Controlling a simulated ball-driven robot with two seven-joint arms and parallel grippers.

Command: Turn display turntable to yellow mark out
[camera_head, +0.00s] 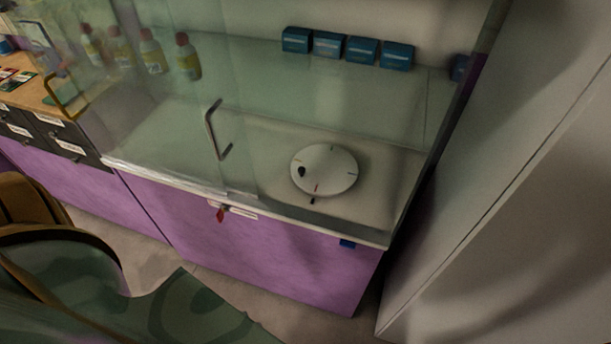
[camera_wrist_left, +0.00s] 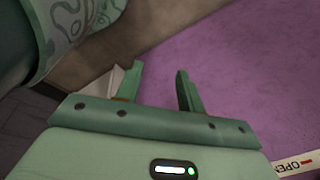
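The display turntable (camera_head: 334,165) is a round white disc on the floor of the glass display case. It carries a dark knob (camera_head: 302,171) on its left side. A red mark (camera_head: 317,188) is at its front edge, a small yellowish mark (camera_head: 299,161) at its left edge, and dark marks at the back and right. A small black piece (camera_head: 312,201) sits on the case floor in front of the disc. My left gripper (camera_wrist_left: 158,84) is open and empty in the left wrist view, near a purple panel. My right gripper is in neither view.
A glass pane with a metal handle (camera_head: 212,132) stands left of the turntable; whether the front is open there is unclear. A red tag (camera_head: 220,214) hangs at the lock. Blue boxes (camera_head: 329,44) and several bottles (camera_head: 187,57) stand behind. A pale wall (camera_head: 500,190) is right.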

